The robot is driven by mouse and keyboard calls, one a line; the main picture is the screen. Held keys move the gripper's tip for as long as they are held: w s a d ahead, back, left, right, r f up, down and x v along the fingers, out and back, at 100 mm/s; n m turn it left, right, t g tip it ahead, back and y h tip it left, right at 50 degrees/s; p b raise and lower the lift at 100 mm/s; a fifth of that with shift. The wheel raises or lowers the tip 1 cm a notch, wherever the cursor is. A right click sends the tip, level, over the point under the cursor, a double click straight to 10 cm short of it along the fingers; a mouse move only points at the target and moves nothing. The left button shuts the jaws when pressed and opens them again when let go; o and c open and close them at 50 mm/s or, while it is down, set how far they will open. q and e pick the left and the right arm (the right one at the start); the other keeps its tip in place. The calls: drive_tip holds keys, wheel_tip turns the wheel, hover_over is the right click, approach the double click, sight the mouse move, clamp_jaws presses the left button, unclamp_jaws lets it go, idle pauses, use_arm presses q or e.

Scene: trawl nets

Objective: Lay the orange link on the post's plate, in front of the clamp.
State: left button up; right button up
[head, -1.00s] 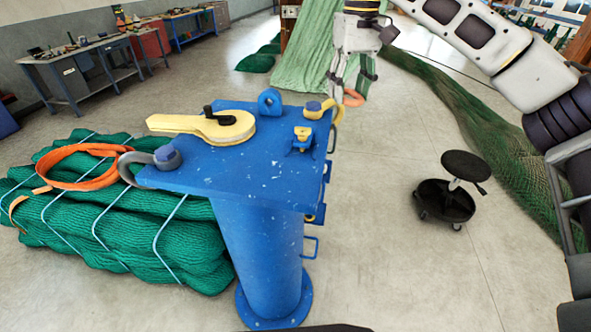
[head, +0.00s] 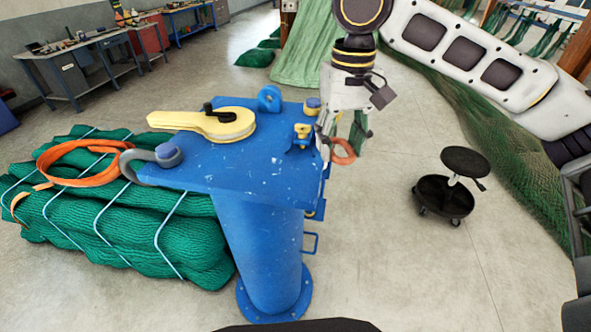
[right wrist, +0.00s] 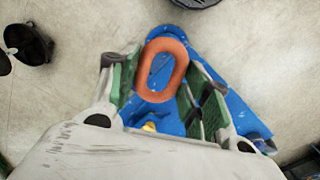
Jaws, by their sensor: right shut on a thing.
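The orange link (head: 344,159), an oval ring, is in my right gripper (head: 343,145), just off the right edge of the blue post's plate (head: 255,175). In the right wrist view, the link (right wrist: 157,97) shows between the two green-padded fingers, with blue parts of the post beneath. A small yellow clamp (head: 301,134) stands near the plate's right edge, left of the gripper. The bare blue top lies on the near side of this clamp. My left gripper is not in view.
A yellow lever piece (head: 205,122) lies across the plate's far left. A blue lug (head: 269,98) stands at the back, and a grey shackle (head: 150,163) hangs at the left corner. A black stool (head: 465,163) stands on the floor at right.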

sight(345, 162)
drive_tip(key=s, duration=0.1)
drive_tip(key=s+m, duration=0.1)
drive_tip(key=s, duration=0.1)
drive_tip(key=s+f+m, duration=0.1)
drive_tip(key=shift+s+a, duration=0.25)
drive_tip(key=shift+s+m, duration=0.25)
drive_tip(key=shift+m, duration=0.55)
drive_tip(key=shift+d+m, duration=0.1)
drive_tip(key=shift+m, duration=0.5)
